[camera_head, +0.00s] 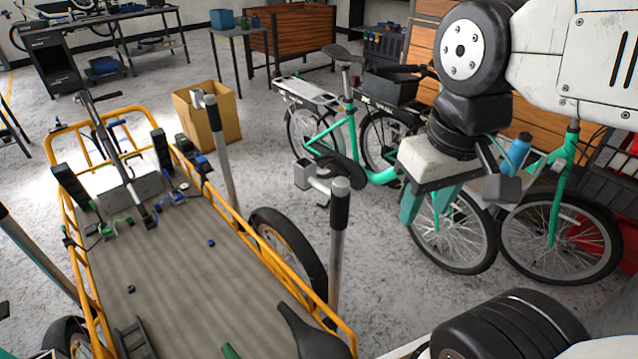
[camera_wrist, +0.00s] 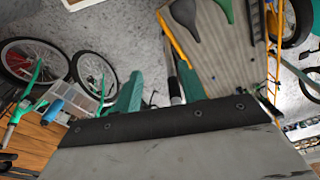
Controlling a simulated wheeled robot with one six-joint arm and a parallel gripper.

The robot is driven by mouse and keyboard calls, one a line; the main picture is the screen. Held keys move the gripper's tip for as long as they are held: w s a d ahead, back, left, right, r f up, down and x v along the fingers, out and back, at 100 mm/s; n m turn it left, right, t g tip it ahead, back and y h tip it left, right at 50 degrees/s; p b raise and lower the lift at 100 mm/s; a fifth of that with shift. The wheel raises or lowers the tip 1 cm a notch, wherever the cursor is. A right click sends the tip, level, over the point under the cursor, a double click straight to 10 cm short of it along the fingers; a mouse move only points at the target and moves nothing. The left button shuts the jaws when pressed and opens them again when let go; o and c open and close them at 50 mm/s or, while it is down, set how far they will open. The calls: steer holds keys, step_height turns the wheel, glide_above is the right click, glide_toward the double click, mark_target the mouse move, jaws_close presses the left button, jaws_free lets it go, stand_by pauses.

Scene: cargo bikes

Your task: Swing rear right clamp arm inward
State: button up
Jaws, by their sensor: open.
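The nearer clamp post (camera_head: 338,250) stands at the right side of the orange-framed cargo bike (camera_head: 200,255). It is a grey tube with a black upper section. Its short clamp arm (camera_head: 318,183) points left from the top and ends in a pale block. A second post (camera_head: 222,150) with a similar head stands farther back on the same side. I cannot tell from the views which one is rear right. My gripper (camera_head: 428,204) is open and empty, to the right of the nearer post and apart from it in the head view. Its teal fingers (camera_wrist: 160,88) also show in the wrist view.
Teal bikes (camera_head: 375,178) stand behind and right of my gripper. A cardboard box (camera_head: 208,118) sits beyond the cargo bike. Loose saddles (camera_head: 308,335) and small parts lie on its bed. Grey floor (camera_head: 375,290) is clear right of the nearer post.

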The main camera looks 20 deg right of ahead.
stand_by(0.5)
steer(key=n+h, duration=0.2)
steer(key=n, duration=0.2)
glide_toward(324, 187)
steer(key=f, duration=0.1)
steer(key=shift+g, duration=0.3)
steer(key=f, duration=0.2)
steer(key=d+f, duration=0.1)
steer(key=f, duration=0.2)
steer(key=w+f, duration=0.1)
steer(key=f, duration=0.1)
steer(key=shift+w+d+f, duration=0.1)
steer(key=shift+d+f, duration=0.15)
steer(key=shift+f, duration=0.05)
jaws_close()
